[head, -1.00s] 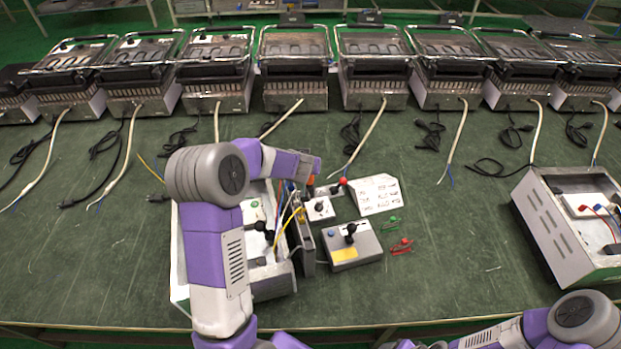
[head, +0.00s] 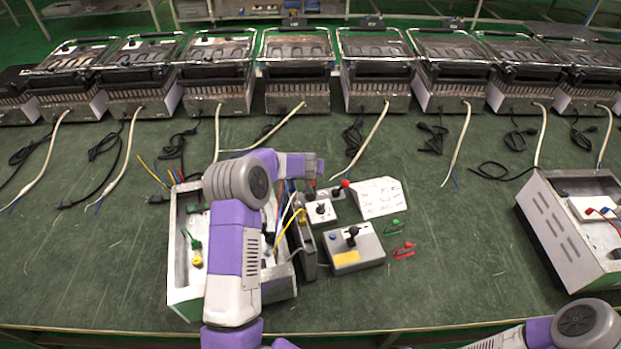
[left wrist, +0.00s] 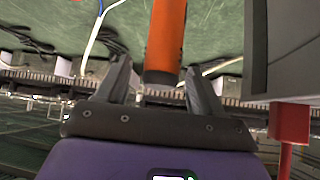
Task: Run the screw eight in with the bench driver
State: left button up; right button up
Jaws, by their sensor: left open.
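An orange cylindrical handle (left wrist: 165,40), apparently the bench driver's, stands between the fingers of my left gripper (left wrist: 160,72) in the left wrist view. The fingers are spread, with a visible gap on both sides of the handle. In the head view my left arm reaches over the open metal housing (head: 184,297) on the left, and its wrist hides most of the driver. Screw eight cannot be made out; my arm covers much of the housing's inside. My right arm shows at the bottom right, but its gripper is out of view.
A grey control box (head: 355,256) with a black knob stands right of the housing. A white sign (head: 377,198), green clip (head: 393,228) and red clip (head: 404,250) lie near it. A second housing (head: 558,240) stands at the right. Several grills line the back. The bench's middle right is clear.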

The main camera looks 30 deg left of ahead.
pick_arm(q)
jog(key=shift+c, duration=0.4)
grip_shut()
jog(key=shift+r, duration=0.1)
